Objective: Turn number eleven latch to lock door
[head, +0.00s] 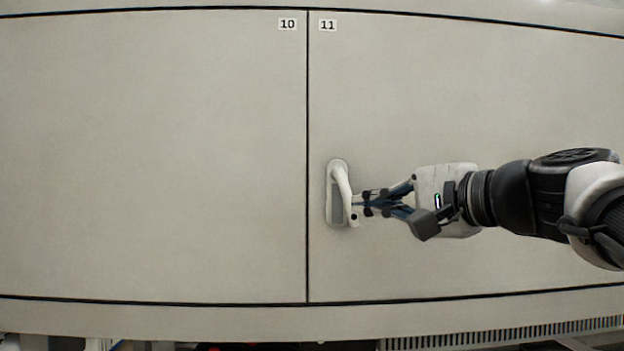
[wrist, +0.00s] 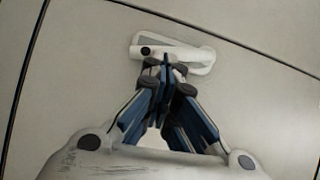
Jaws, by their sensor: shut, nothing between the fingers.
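The number eleven door (head: 480,90) is a flat beige panel, and its face looks flush with the panel beside it. Its latch (head: 341,190) is a white handle on a rounded plate near the door's left edge. The handle hangs roughly downward, tilted slightly right at its lower end. My gripper (head: 358,202) comes from the right, with its shut fingertips at the right side of the handle's lower part. The latch also shows in the wrist view (wrist: 190,52), just beyond the fingertips (wrist: 166,66). Whether the fingers touch the handle I cannot tell.
The number ten door (head: 150,150) lies left of a dark vertical seam (head: 307,150). A label reading 11 (head: 328,25) sits at the top left of the door. A slotted grille (head: 500,332) runs below at the right. The panel faces around the latch are clear.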

